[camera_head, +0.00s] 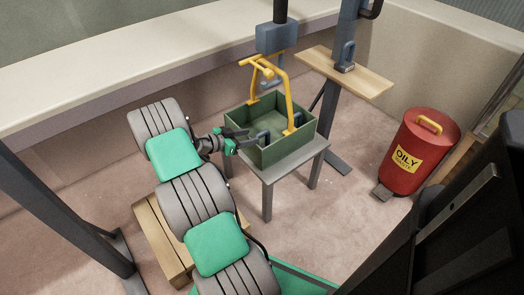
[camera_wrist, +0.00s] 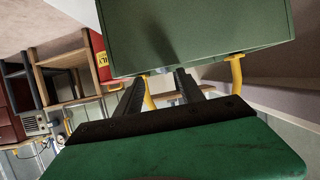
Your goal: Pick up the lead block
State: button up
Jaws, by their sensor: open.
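I cannot surely tell which thing is the lead block. A small blue-grey block with a handle (camera_head: 346,58) sits on the wooden shelf. In the wrist view, my gripper's two dark fingers (camera_wrist: 158,86) stand apart, with the crate's green wall (camera_wrist: 200,38) close in front. No block shows there.
The crate has a tall yellow handle (camera_head: 287,94) and stands on a small grey table (camera_head: 282,168). A blue-grey fixture (camera_head: 277,38) hangs above it. The wooden shelf (camera_head: 375,82) is behind right. A red oily-waste bin (camera_head: 420,150) stands right. Floor between table and bin is mostly clear.

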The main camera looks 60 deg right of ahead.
aim_at(260, 133)
jog(key=b+x, duration=0.2)
jog(key=x, duration=0.5)
jog(key=shift+s+d, duration=0.1)
jog(key=shift+d, duration=0.25)
jog(key=shift+c, duration=0.3)
grip_shut()
dwell(0.5)
jog(key=shift+r, duration=0.15)
